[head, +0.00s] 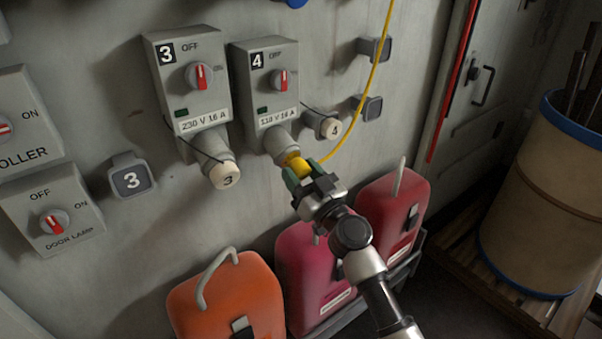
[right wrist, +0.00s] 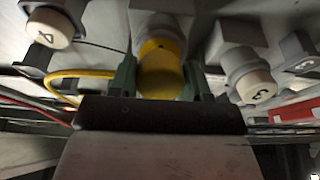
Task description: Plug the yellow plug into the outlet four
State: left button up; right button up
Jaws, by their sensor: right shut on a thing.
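The yellow plug (head: 297,164) is at the mouth of the socket (head: 281,143) under outlet box four (head: 270,85). Its yellow cable (head: 374,75) runs up the wall. My right gripper (head: 303,177) is shut on the plug, with its green fingers on either side. In the right wrist view the plug (right wrist: 160,72) sits between the fingers and its front meets the grey socket (right wrist: 160,25); how deep it sits is hidden. The cap marked 4 (head: 331,128) hangs open to the right of the socket. The switch on box four (head: 280,80) is red. My left gripper is not in view.
Outlet box three (head: 187,75) stands to the left, its socket closed by a cap marked 3 (head: 225,175). An orange canister (head: 228,298) and red canisters (head: 392,215) stand below. A barrel (head: 540,200) stands at the right.

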dwell(0.3)
jog(key=shift+w+a+r+b, duration=0.2)
jog(key=shift+w+a+b, duration=0.15)
jog(key=shift+w+b, duration=0.1)
dwell(0.3)
jog(key=o, duration=1.3)
jog(key=shift+c, duration=0.2)
jog(key=shift+s+d+f, duration=0.1)
